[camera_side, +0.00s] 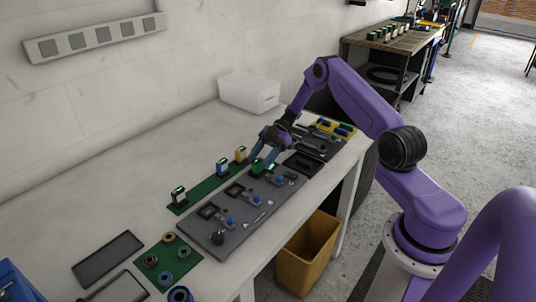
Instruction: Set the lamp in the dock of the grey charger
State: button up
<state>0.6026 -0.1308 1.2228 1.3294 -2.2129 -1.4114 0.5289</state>
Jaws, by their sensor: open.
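My gripper (262,158) is open, pointing down over the far end of a grey board (234,237). A small green-topped thing, apparently a lamp (257,168), is right at its fingertips, at the far end of a row of dark square docks. I cannot tell whether it is seated or touching the fingers. Two docks (208,210) and (234,189) nearer the camera look empty. I cannot tell which charger is the grey one.
Blue knobs (230,222) and a black knob (217,238) stand up from the board. A green mat with rings (168,262) and dark trays (108,257) lie nearer the camera. Tools lie beyond. A yellow bin (308,252) stands below the bench edge.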

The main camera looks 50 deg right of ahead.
jog(key=shift+r, duration=0.4)
notch_tip(320, 180, up, 2)
jog(key=shift+r, duration=0.25)
jog(key=s+a+r, duration=0.3)
jog(key=s+r, duration=0.7)
jog(key=s, duration=0.4)
jog(key=w+a+r+m+t+h, duration=0.2)
jog(key=w+a+r+t+h, duration=0.15)
jog(key=w+a, duration=0.2)
jog(key=w+a+r+m+t+h, duration=0.1)
jog(key=w+a+r+t+h, duration=0.1)
jog(key=w+a+t+h, duration=0.35)
jog(key=s+a+f+m+g+h, duration=0.1)
jog(key=s+g, duration=0.7)
jog(key=s, duration=2.4)
jog(key=shift+a+m+g+h, duration=0.45)
jog(key=shift+m+h, duration=0.25)
jog(key=shift+h, duration=0.4)
